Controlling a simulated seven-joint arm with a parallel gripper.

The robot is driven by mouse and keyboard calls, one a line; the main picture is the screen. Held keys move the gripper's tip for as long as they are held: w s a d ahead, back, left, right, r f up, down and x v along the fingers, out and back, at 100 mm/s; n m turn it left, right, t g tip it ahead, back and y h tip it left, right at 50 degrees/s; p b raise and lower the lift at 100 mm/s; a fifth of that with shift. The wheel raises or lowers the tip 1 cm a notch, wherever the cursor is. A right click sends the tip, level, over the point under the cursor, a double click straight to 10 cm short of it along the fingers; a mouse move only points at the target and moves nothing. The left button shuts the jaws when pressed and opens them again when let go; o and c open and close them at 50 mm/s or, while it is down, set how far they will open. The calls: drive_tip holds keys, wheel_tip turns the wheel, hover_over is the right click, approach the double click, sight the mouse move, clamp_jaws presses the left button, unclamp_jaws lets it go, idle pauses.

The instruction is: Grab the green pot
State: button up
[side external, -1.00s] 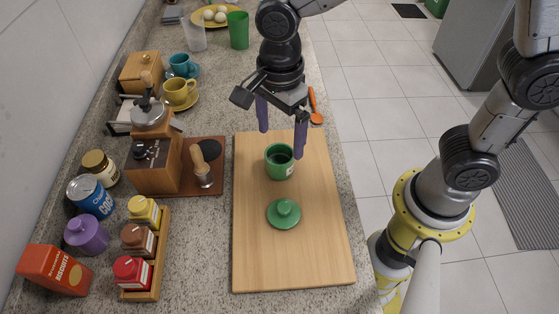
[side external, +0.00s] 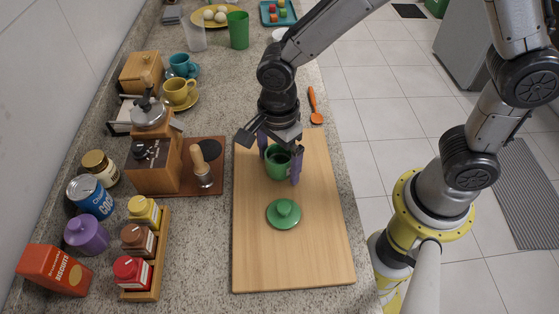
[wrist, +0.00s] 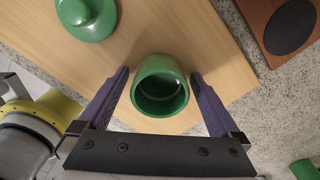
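The green pot (side external: 278,164) stands upright and uncovered on the wooden cutting board (side external: 262,262). The pot also shows in the wrist view (wrist: 160,88), between the two purple fingers. My gripper (side external: 281,168) is open, with one finger on each side of the pot. In the wrist view my gripper (wrist: 162,85) shows a gap between each finger and the pot wall. The pot's green lid (side external: 284,213) lies apart on the board, nearer the camera; it also shows at the top left of the wrist view (wrist: 86,16).
A wooden grinder (side external: 153,164) and a dark-topped brown board (side external: 206,151) stand left of the cutting board. A spice rack (side external: 156,262) is at lower left. An orange spoon (side external: 314,107) lies near the counter's right edge.

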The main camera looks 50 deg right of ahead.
drive_tip(key=c, duration=1.4)
drive_tip(key=shift+r, duration=0.1)
